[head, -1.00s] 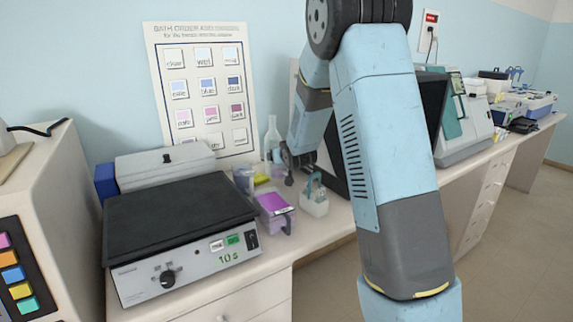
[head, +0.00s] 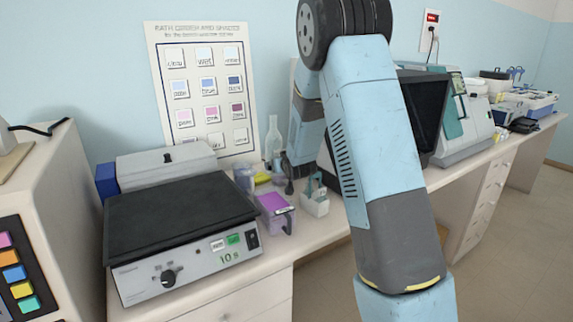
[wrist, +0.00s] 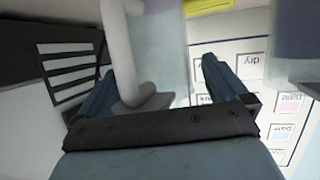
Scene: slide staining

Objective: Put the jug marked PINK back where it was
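In the wrist view, my gripper (wrist: 160,95) has its two blue fingers wide apart. A pale handle (wrist: 121,50) and the translucent jug body (wrist: 161,45) beside it show between and beyond the fingers, with the handle nearer the left finger. No marking is readable on this jug, so I cannot tell whether it is the PINK one. In the head view, my gripper (head: 289,180) is small and dark, low behind a purple-topped container (head: 274,206) with a grey handle. A translucent vessel (head: 243,178) stands left of the gripper.
The heater box (head: 180,225) with a black top fills the left of the bench. A white caddy (head: 315,203) with a teal handle stands right of the purple container. A glass bottle (head: 273,142) stands behind, near the wall chart (head: 205,80). A dark screen (head: 423,105) stands right.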

